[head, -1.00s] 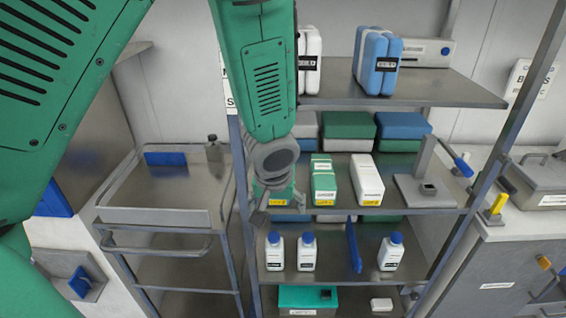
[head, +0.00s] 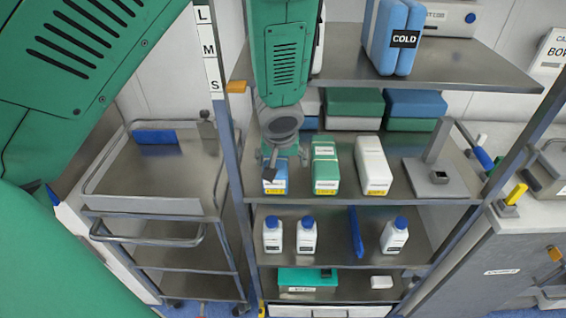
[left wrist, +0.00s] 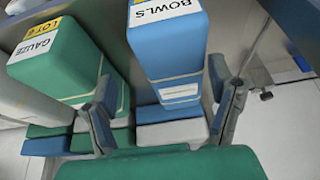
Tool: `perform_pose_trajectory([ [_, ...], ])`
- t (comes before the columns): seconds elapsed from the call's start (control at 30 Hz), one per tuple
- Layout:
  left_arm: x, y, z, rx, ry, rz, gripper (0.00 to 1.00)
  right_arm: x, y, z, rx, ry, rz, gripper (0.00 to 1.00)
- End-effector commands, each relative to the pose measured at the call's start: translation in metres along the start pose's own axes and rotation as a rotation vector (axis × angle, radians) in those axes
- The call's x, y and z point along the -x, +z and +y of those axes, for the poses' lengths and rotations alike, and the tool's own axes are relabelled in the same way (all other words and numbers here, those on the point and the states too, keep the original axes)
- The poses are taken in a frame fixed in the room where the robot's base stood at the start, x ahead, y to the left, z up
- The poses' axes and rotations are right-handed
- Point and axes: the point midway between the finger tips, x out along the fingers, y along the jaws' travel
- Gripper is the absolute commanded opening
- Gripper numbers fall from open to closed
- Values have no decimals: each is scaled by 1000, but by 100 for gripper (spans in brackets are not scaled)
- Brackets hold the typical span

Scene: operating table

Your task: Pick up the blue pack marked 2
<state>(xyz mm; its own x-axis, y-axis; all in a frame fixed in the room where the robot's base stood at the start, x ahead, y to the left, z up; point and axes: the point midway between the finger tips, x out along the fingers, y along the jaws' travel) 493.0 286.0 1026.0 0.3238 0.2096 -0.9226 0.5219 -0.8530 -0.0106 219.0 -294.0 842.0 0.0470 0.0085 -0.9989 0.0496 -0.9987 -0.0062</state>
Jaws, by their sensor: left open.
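A blue pack (head: 278,175) with a white and yellow label stands at the left of the middle shelf in the head view. It fills the top middle of the left wrist view (left wrist: 170,60), with a white label reading BOWLS; the yellow label there is cut off and no 2 is readable. My left gripper (head: 271,163) is open in front of the pack and hides part of it. In the left wrist view its fingers (left wrist: 165,108) stand apart, one on each side of the pack's picture. I cannot tell whether they touch it. My right gripper is not in view.
A green pack (head: 325,165) marked GAUZE in the wrist view (left wrist: 58,62) and a white pack (head: 373,165) stand to the right. A shelf post (head: 228,160) is close on the left. The upper shelf (head: 440,72) overhangs. White bottles (head: 306,238) stand below.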

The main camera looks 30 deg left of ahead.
Motion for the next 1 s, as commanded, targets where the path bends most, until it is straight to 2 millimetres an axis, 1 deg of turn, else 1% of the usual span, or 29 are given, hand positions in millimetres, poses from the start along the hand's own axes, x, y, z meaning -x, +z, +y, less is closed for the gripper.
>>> perform_pose_trajectory([
  [0.07,-6,0,-4,2,-1,-3,76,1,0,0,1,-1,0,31],
  [0.17,-18,3,-5,0,-2,-4,76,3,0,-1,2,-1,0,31],
  [0.3,-36,6,-1,-2,-5,-1,76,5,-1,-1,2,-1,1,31],
  [0.4,-46,6,1,-2,-7,1,76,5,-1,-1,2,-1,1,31],
  [0.57,-50,8,4,-4,-8,3,76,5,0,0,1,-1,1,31],
  [0.7,-51,6,1,-2,-4,2,76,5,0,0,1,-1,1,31],
  [0.73,-51,6,0,-1,-3,1,69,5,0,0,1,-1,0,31],
  [0.77,-51,6,0,-1,-3,1,58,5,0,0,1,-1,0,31],
  [0.8,-51,6,0,-1,-3,1,44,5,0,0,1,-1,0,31],
  [0.87,-52,5,-2,0,-1,0,23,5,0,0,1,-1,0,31],
  [0.9,-53,4,-3,1,-1,-1,15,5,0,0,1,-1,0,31],
  [1.0,-53,4,-4,2,-1,-1,14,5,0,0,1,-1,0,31],
])
